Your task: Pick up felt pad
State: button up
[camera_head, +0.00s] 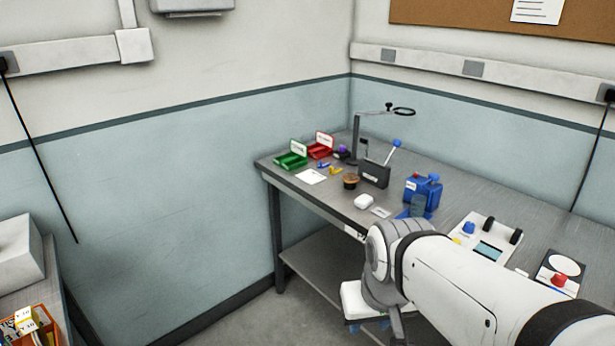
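I cannot tell for sure which thing is the felt pad. A small flat light-grey piece (380,212) lies near the front edge of the grey workbench (330,204), just right of a rounded white object (364,201). A larger flat white sheet (311,176) lies farther left, in front of the green bin. My gripper (367,324) hangs low in front of the bench, below the bench top and apart from these things. Its blue tips show only partly behind my arm, so its opening is unclear.
On the bench stand green (291,161) and red (320,151) bins, an amber cup (350,182), a dark holder (374,174), a blue device (423,190), a white instrument (487,242) and a magnifier stand (356,140). An orange box (38,325) is at lower left.

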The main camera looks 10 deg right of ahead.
aim_at(363, 201)
jog(key=u, duration=0.1)
jog(key=i, duration=1.45)
jog(key=z, duration=0.65)
jog(key=k, duration=0.75)
jog(key=z, duration=0.2)
jog(key=i, duration=0.8)
jog(key=u, duration=0.05)
